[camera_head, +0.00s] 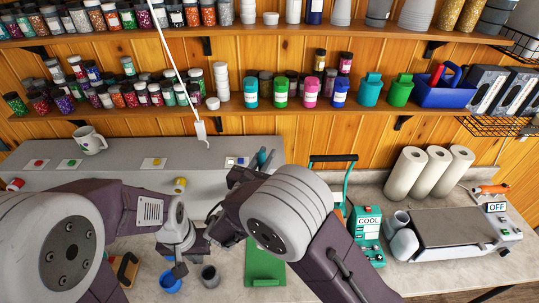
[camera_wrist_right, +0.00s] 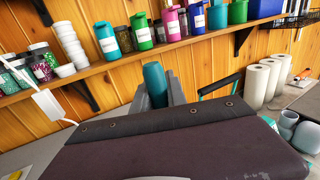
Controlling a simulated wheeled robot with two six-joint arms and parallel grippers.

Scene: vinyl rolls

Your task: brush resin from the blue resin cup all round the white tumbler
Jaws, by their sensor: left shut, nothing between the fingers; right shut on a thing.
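The blue resin cup (camera_head: 171,281) stands on the bench at the lower left of the head view. A grey cup with a dark inside (camera_head: 210,275) stands just right of it. My left gripper (camera_head: 180,268) is shut and empty, just above the blue cup. My right gripper (camera_head: 262,160) is shut on a teal cylindrical thing, which shows between the fingers in the right wrist view (camera_wrist_right: 155,82); I cannot tell whether it is the brush. A white, rounded vessel (camera_head: 404,245) lies by the machine at right; I cannot tell whether it is the white tumbler.
A green mat (camera_head: 265,262) lies at the front middle, partly under my right arm. A teal COOL device (camera_head: 368,228) and a flat-topped machine marked OFF (camera_head: 455,228) stand at right, with white rolls (camera_head: 430,170) behind. Shelves of jars (camera_head: 130,95) span the wall.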

